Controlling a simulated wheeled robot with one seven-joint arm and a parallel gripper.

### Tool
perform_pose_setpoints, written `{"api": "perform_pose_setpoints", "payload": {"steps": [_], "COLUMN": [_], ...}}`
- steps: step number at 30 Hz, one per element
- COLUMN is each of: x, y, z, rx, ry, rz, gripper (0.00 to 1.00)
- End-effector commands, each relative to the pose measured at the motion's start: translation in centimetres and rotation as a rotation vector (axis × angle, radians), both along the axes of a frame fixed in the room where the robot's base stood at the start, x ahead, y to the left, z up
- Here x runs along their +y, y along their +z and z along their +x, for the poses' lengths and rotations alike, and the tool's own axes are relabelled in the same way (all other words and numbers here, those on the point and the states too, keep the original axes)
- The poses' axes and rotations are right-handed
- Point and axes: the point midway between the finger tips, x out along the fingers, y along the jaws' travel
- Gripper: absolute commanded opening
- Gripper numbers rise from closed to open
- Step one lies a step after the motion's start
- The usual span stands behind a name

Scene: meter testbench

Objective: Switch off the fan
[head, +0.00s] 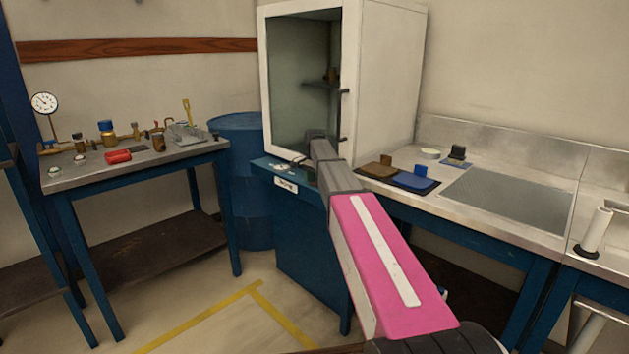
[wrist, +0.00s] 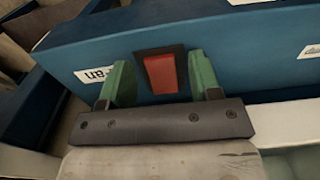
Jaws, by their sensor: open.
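A red rocker switch (wrist: 161,74) in a dark square frame sits on the blue panel (wrist: 240,50). A white label (wrist: 97,74) ending in "an" is on the panel to its left. My gripper (wrist: 163,82) is open, with one green finger on each side of the switch and a gap between each finger and the red rocker. I cannot tell whether the fingertips touch the panel. In the head view my arm reaches to the blue cabinet (head: 300,235) and hides the switch. The label (head: 286,184) shows on that cabinet's front.
A white cabinet with an open front (head: 390,85) stands above the blue cabinet. A metal bench (head: 540,160) with a blue block (head: 415,181) is on the right. A table (head: 150,157) with a gauge (head: 44,103) and small parts is on the left.

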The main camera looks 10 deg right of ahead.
Motion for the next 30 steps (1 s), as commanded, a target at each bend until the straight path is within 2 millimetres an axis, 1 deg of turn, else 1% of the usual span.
{"api": "perform_pose_setpoints", "payload": {"steps": [6,7,8,9,11,16,24,30], "x": [0.00,0.00,0.00,-0.01,0.00,-0.06,-0.29,-0.24], "y": [-0.03,-0.03,-0.03,-0.03,-0.02,-0.01,0.19,0.20], "z": [0.00,0.00,0.00,-0.01,0.00,0.08,0.23,0.16], "rx": [0.000,0.000,0.000,0.000,0.000,0.007,0.077,0.077], "ry": [0.000,0.000,0.000,0.000,0.000,-0.001,0.000,0.000], "rz": [0.000,0.000,0.000,0.000,0.000,0.010,0.104,0.106], "gripper": [0.57,0.51,0.41,0.28,0.09,0.08,0.08,0.08]}}
